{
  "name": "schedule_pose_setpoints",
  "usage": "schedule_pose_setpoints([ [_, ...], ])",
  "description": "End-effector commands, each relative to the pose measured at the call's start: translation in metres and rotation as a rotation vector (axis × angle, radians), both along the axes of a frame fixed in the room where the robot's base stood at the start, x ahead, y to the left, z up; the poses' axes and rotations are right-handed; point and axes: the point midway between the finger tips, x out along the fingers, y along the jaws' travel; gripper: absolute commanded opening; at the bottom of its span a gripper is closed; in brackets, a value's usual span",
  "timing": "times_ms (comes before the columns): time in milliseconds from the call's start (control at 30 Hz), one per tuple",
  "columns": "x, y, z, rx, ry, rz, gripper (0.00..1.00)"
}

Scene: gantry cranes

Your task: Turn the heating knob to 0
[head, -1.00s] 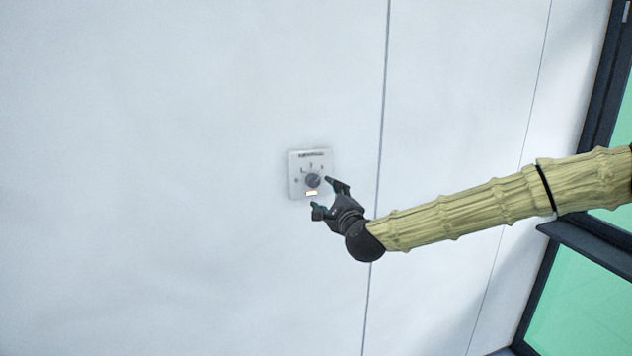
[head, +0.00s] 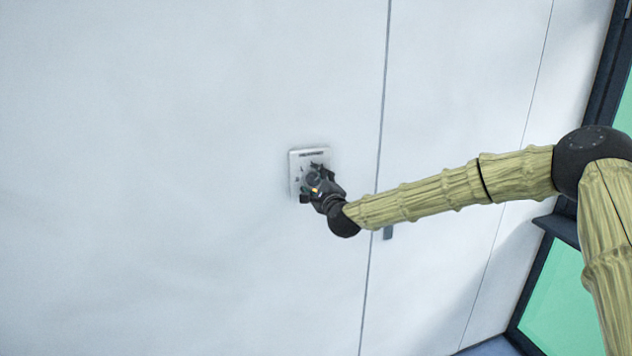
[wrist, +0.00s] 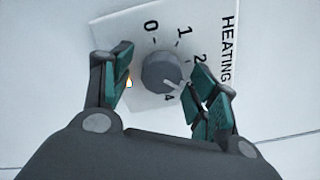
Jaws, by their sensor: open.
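The heating panel (head: 295,165) is a pale square plate on the wall, also in the wrist view (wrist: 120,30), tilted there. It reads HEATING, with 0, 1 and 2 clear around a round grey knob (wrist: 158,68); a digit like a 4 shows below the knob. The pale pointer is at the knob's lower right, towards the right finger and away from 0. My gripper (head: 314,184) is at the panel, open, with one green-padded finger on each side of the knob in the wrist view (wrist: 163,84). I cannot tell whether either finger touches it. The right finger hides part of the scale.
A small orange light (wrist: 128,83) glows on the panel by the left finger. The white wall (head: 150,180) is bare to the left. A vertical seam runs right of the panel, with a small dark fitting (head: 388,232) beside it. Dark-framed green windows (head: 570,290) stand far right.

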Motion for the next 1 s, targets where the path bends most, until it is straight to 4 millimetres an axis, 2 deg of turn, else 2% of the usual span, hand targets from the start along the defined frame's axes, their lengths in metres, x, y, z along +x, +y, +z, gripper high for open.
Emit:
schedule_pose_setpoints([
  [100,-0.0001,0.0001,-0.0002,0.000,0.000,0.000,0.59],
  [133,-0.0001,0.0001,-0.0002,0.000,0.000,0.000,0.56],
  [367,-0.0003,0.0002,0.0000,-0.001,0.000,0.000,0.14],
  [733,-0.0004,0.0004,-0.0020,-0.045,-0.016,0.002,0.14],
  [1000,-0.0006,0.0010,-0.0041,-0.209,-0.070,0.002,0.14],
])
